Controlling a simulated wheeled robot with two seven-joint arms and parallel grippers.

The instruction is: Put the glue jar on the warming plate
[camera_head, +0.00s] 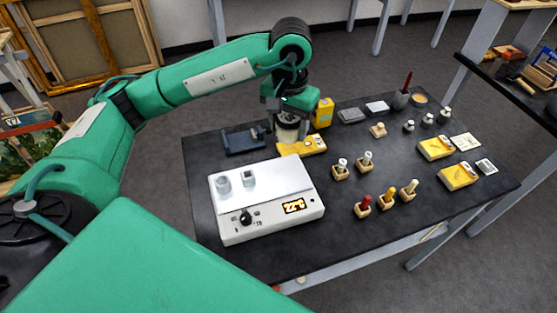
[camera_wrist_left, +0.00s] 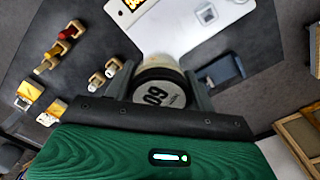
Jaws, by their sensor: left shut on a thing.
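The glue jar (camera_head: 287,133) is a pale jar with a dark band near its top. My left gripper (camera_head: 288,117) is shut on it from above, behind the warming plate. In the left wrist view the jar's round lid (camera_wrist_left: 160,93) reads "60" and sits between the fingers of the left gripper (camera_wrist_left: 160,85). The warming plate (camera_head: 280,185) is a white box with a pale flat top, a black knob and a lit orange display. It also shows in the left wrist view (camera_wrist_left: 180,30), partly hidden by the jar. My right gripper is out of view.
Several bottles in wooden holders (camera_head: 387,198) stand right of the plate.

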